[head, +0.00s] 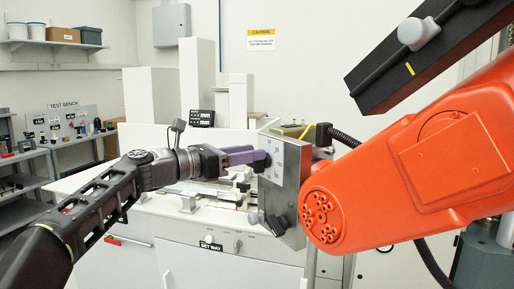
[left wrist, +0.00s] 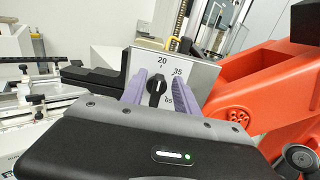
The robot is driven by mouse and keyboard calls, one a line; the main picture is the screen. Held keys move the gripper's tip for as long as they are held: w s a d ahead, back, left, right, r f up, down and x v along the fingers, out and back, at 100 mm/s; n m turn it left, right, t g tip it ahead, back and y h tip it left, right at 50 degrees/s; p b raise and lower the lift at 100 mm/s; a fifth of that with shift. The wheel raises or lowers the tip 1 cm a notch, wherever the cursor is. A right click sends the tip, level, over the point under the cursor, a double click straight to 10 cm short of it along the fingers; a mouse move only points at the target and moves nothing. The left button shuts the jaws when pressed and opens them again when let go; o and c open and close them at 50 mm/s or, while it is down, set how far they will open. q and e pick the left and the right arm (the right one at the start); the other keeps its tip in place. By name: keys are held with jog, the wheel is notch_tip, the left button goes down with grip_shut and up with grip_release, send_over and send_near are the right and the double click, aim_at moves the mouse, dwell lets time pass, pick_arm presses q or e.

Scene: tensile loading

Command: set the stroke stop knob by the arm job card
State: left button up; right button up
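My left gripper (head: 262,159), with purple fingers, is at the face of a grey metal panel (head: 290,165). In the left wrist view its two fingers (left wrist: 157,85) stand on either side of a black knob (left wrist: 155,92) with a small white mark. Whether they press on the knob I cannot tell. The panel face (left wrist: 195,72) carries the numbers 20 and 35 and a partly hidden one ending in 5. In the head view the gripper covers much of the knob. I cannot make out a job card. My right gripper is out of view.
A large orange arm (head: 410,165) stands close behind and right of the panel. A black bar (head: 425,55) hangs at the upper right. A white machine (head: 215,235) labelled SET WAY is below my left gripper. Shelves (head: 30,175) and a tool board (head: 75,120) are at the far left.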

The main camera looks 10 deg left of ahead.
pick_arm(q)
jog(key=shift+x, duration=1.3)
jog(key=c, duration=0.7)
jog(key=shift+f, duration=0.1)
grip_shut()
